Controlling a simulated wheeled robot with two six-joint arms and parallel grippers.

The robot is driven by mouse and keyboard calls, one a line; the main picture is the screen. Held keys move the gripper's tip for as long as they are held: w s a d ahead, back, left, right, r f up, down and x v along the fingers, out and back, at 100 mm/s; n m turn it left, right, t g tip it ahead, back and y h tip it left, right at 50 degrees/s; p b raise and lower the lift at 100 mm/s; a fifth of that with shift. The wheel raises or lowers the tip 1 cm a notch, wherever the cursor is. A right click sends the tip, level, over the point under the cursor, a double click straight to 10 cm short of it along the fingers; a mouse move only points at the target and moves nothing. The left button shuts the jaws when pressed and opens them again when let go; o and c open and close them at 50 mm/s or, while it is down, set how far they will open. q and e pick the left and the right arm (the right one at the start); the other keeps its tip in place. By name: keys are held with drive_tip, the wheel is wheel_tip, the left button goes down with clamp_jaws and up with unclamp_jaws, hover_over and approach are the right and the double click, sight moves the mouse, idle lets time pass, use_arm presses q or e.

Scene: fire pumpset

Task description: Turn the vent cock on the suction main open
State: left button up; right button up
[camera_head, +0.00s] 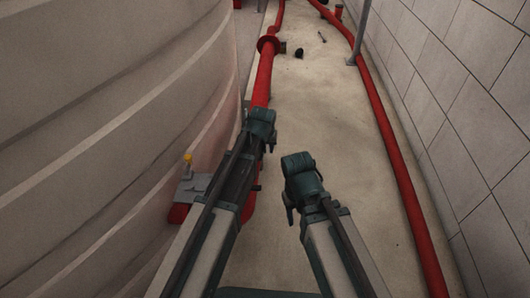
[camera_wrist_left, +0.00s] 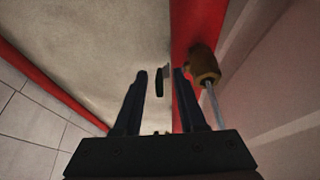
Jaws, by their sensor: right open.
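The red suction main (camera_head: 264,75) runs along the tank's side in the head view; it also shows at the right of the left wrist view (camera_wrist_left: 188,25). A small dark green lever (camera_wrist_left: 159,84) with a pale grey part stands out beside the pipe, and seems to be the vent cock's handle. My left gripper (camera_head: 270,146) is over the pipe. In the left wrist view its fingers (camera_wrist_left: 160,76) are open, one on each side of the lever, with gaps showing. My right gripper (camera_head: 291,208) is open and lower, over bare floor. My left arm hides part of the pipe.
A brass fitting (camera_wrist_left: 204,67) with a pale stem sits on the pipe right of my left fingers. A large ribbed tank (camera_head: 110,100) fills the left. A second red pipe (camera_head: 392,150) runs along the tiled wall (camera_head: 450,90).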

use_arm(q)
clamp_jaws()
idle(1.4)
